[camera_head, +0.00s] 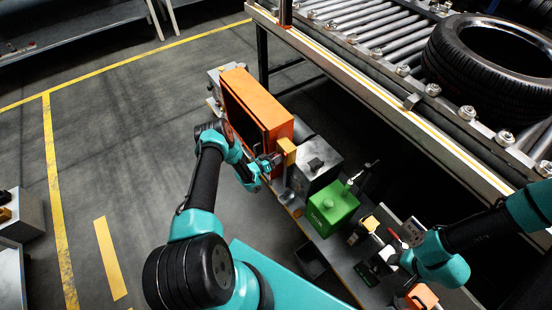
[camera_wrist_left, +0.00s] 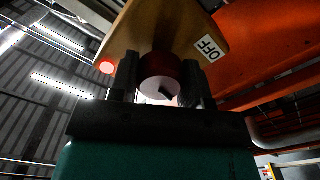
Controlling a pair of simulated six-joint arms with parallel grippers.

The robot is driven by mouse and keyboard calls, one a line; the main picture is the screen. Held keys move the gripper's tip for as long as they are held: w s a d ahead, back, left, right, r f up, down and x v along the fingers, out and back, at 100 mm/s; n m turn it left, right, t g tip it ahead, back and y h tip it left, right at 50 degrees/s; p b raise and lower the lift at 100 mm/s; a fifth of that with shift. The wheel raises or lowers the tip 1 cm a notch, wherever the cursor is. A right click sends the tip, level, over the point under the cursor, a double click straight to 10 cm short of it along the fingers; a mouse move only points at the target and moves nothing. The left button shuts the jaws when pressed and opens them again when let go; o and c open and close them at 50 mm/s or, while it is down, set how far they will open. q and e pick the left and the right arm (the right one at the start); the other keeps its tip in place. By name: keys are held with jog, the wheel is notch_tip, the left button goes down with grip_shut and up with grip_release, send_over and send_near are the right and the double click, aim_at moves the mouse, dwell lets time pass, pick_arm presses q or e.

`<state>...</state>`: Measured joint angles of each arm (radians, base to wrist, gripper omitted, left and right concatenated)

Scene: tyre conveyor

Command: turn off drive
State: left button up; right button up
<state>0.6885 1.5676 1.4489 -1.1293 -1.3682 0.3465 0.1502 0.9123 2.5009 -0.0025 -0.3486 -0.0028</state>
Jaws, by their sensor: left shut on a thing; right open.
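A yellow-tan switch panel (camera_head: 287,151) stands beside the orange cabinet (camera_head: 262,103). In the left wrist view the panel (camera_wrist_left: 150,30) carries an OFF label (camera_wrist_left: 209,47), a lit red lamp (camera_wrist_left: 106,67) and a round red knob (camera_wrist_left: 160,66) with a pale end. My left gripper (camera_head: 270,161) is at the panel; in the wrist view its fingers (camera_wrist_left: 158,82) are on both sides of the knob, shut on it. The dark mark on the knob's end looks slanted. My right gripper (camera_head: 393,257) is open over the bench at lower right.
A roller conveyor (camera_head: 370,30) with a tyre (camera_head: 480,60) runs along the upper right. A green box (camera_head: 332,208), a grey box (camera_head: 316,168) and several small items crowd the bench to the right of the panel. Open floor (camera_head: 130,130) lies to the left.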

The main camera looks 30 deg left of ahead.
pick_arm(q)
jog(key=shift+n, duration=1.3)
jog(key=o, duration=0.9)
jog(key=shift+o, duration=0.2)
jog(key=shift+s+a, duration=0.1)
jog(key=v, duration=1.7)
jog(key=shift+a, duration=0.1)
